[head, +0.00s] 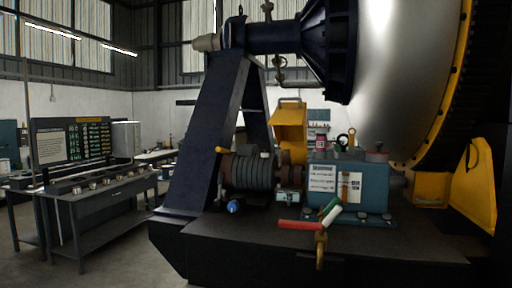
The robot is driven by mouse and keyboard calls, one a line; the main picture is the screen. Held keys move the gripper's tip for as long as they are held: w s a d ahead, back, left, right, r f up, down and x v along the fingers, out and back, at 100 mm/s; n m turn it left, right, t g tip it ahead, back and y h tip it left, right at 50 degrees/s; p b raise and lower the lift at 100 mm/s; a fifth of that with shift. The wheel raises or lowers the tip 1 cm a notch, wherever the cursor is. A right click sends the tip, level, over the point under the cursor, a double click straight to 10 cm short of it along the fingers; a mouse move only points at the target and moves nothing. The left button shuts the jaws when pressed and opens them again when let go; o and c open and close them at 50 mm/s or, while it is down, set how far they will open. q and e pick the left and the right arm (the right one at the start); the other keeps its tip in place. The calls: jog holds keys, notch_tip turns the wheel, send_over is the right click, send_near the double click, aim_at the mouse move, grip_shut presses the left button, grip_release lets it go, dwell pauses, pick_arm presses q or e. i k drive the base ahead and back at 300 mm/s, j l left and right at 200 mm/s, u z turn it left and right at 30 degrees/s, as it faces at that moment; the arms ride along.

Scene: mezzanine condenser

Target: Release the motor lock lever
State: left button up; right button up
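A ribbed dark motor (250,172) sits on the dark machine base. A red handle (298,225) lies nearly level at the front edge of the base. A handle with white and green parts (331,212) is tilted beside it. A brass-coloured piece (321,250) hangs below these two handles. I cannot tell for certain which of these is the motor lock lever. Neither of my grippers shows in the head view.
A blue-grey gearbox (376,184) with labels stands right of the motor. Yellow guards (292,125) rise behind. A big silver drum (405,70) hangs over the base. A slanted dark support (205,140) stands left. A workbench (100,195) is further left, with clear floor between.

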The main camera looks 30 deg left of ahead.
aim_at(221, 179)
jog(key=u, duration=2.1)
jog(key=i+l, duration=0.95)
jog(key=i, duration=0.2)
jog(key=k+j+u, duration=0.2)
jog(key=j+u, duration=0.2)
jog(key=i+l+z, duration=0.15)
jog(key=l+z, duration=0.25)
